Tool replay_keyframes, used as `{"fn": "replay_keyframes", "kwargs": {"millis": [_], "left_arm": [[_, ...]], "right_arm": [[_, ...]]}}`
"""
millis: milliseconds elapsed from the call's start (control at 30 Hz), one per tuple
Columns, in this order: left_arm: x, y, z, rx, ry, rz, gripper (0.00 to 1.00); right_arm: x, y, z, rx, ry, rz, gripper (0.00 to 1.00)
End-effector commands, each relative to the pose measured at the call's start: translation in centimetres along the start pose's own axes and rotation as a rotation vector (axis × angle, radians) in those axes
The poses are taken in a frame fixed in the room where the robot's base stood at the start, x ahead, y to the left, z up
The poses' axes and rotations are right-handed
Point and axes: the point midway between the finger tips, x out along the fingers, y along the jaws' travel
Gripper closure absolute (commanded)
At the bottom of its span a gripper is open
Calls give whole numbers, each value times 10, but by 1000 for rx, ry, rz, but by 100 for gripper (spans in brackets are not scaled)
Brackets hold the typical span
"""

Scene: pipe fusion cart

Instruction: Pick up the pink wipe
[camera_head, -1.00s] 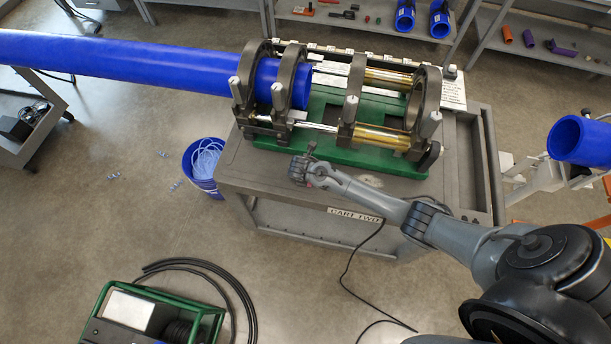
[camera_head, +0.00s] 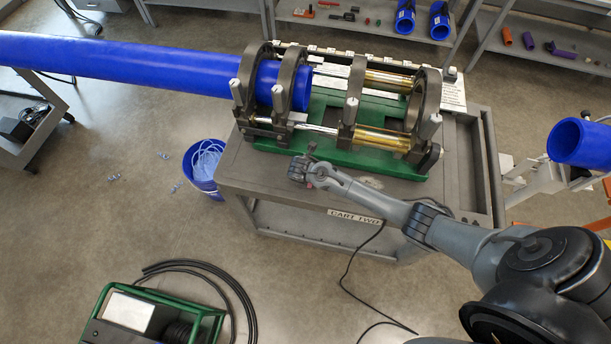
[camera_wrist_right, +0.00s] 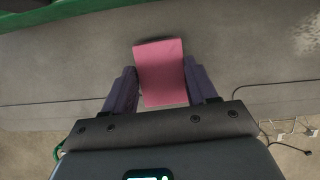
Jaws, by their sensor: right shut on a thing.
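The pink wipe (camera_wrist_right: 160,70) is a flat rectangle in the right wrist view, between the two dark fingers of my right gripper (camera_wrist_right: 162,88). The gripper is shut on it, and the wipe extends past the fingertips over the grey cart top. In the head view my right gripper (camera_head: 306,162) is at the front edge of the cart, in front of the green base of the fusion machine. The wipe is hard to make out there. My left gripper is not in view.
The grey cart (camera_head: 350,200) carries the green-based clamp machine (camera_head: 385,160). A long blue pipe (camera_head: 130,65) runs through its left clamps. A blue bin (camera_head: 203,175) stands left of the cart. A cable hangs down the cart's front.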

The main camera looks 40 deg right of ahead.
Motion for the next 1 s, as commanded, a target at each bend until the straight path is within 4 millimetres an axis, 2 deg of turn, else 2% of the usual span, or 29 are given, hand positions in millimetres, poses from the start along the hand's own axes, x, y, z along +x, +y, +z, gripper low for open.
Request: {"fn": "replay_keyframes", "kwargs": {"millis": [167,600,800,1000], "left_arm": [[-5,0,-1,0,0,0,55],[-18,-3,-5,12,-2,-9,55],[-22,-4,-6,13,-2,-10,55],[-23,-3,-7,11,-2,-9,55]], "right_arm": [[-23,0,10,0,-3,1,71],[-116,1,48,1,0,4,71],[-144,1,59,1,0,2,71],[-156,0,65,0,0,0,71]]}}
